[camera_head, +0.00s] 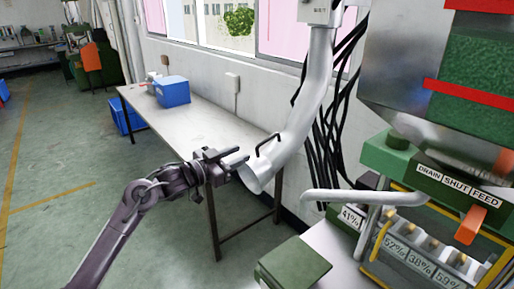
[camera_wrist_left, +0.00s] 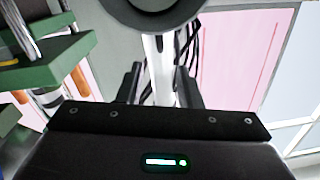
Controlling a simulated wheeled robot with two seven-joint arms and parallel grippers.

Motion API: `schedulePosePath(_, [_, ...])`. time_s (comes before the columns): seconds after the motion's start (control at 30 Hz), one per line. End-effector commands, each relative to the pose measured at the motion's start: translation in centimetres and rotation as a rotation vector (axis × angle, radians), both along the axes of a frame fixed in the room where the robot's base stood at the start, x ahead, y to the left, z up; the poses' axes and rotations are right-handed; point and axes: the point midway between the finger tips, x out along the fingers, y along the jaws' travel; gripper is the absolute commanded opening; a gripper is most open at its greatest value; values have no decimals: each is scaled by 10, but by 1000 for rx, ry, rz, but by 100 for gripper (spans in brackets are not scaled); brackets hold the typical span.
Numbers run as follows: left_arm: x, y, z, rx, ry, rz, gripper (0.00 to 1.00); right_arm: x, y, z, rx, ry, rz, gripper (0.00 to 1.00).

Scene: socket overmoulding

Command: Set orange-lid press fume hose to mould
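The fume hose (camera_head: 300,125) is a thick pale grey pipe that hangs from a box by the window and bends down to an open end. A black handle (camera_head: 268,145) stands out from its side. My left gripper (camera_head: 232,162) is beside the lower end of the hose, left of the handle. In the left wrist view its fingers (camera_wrist_left: 160,85) are apart, with the pale hose between or behind them. Contact cannot be told. A dark round mouth (camera_wrist_left: 155,8) shows at the top there. The green press (camera_head: 430,165) with an orange flap (camera_head: 470,225) stands at right. My right gripper is not in view.
Percentage cards (camera_head: 405,255) line the press front, under a DRAIN, SHUT, FEED label (camera_head: 457,185). A grey curved bar (camera_head: 345,197) and a green block (camera_head: 293,265) are nearby. A long table (camera_head: 205,125) with a blue bin (camera_head: 172,92) is behind. Black cables hang beside the hose.

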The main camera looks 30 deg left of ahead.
Motion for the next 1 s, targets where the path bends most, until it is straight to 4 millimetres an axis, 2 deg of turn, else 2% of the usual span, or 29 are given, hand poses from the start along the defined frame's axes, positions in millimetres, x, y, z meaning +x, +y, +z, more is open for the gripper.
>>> schedulePosePath(0.2, [22, -8, 7, 0, -7, -3, 32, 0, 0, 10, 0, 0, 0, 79])
schedulePosePath(0.53, [65, -21, 4, 0, -5, -1, 32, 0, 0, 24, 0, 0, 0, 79])
schedulePosePath(0.7, [73, -24, 2, 1, -3, -2, 32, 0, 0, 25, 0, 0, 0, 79])
schedulePosePath(0.93, [73, -24, 2, 2, -4, -2, 32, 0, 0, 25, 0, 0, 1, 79])
schedulePosePath(1.0, [73, -24, 2, 2, -4, -2, 25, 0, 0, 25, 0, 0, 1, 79])
